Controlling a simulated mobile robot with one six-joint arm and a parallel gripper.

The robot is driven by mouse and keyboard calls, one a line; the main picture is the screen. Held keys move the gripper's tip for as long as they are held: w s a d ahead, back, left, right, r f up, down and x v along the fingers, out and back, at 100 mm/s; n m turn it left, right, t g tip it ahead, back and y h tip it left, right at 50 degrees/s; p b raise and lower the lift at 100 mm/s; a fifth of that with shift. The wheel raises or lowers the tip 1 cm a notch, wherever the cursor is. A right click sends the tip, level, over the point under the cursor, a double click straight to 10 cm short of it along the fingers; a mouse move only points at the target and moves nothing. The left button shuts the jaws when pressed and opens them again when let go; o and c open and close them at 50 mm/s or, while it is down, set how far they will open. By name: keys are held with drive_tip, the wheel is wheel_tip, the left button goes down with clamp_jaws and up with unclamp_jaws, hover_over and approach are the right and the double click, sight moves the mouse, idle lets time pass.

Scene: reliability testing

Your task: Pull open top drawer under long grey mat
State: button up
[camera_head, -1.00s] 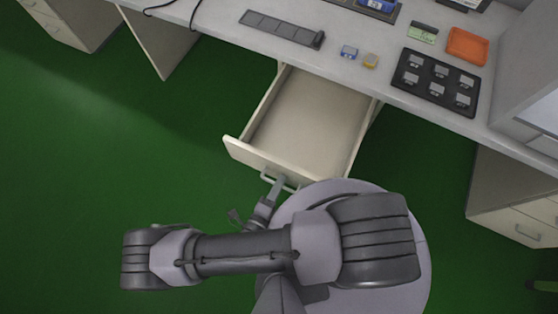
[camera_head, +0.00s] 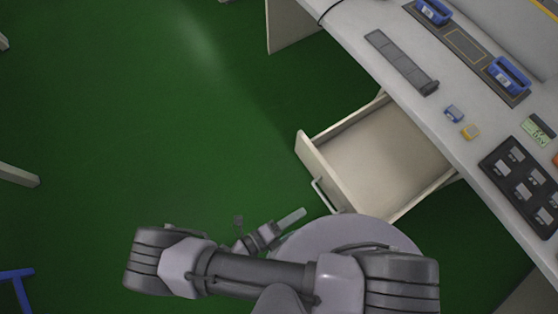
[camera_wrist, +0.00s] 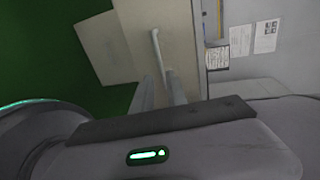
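The top drawer (camera_head: 375,150) is pulled out from under the white desk and is empty inside. The long grey mat (camera_head: 400,62) lies on the desk top above and behind it. The drawer's metal handle (camera_head: 324,196) is on its front panel and also shows in the wrist view (camera_wrist: 156,45). My gripper (camera_head: 304,211) is just off the drawer front, apart from the handle. In the wrist view its two fingers (camera_wrist: 159,92) are spread with a gap between them, holding nothing, and point toward the handle.
The green floor (camera_head: 150,120) to the left is mostly clear.

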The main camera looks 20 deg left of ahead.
drive_tip(key=v, duration=0.6)
drive_tip(key=shift+s, duration=0.2)
drive_tip(key=shift+a+r, duration=0.1)
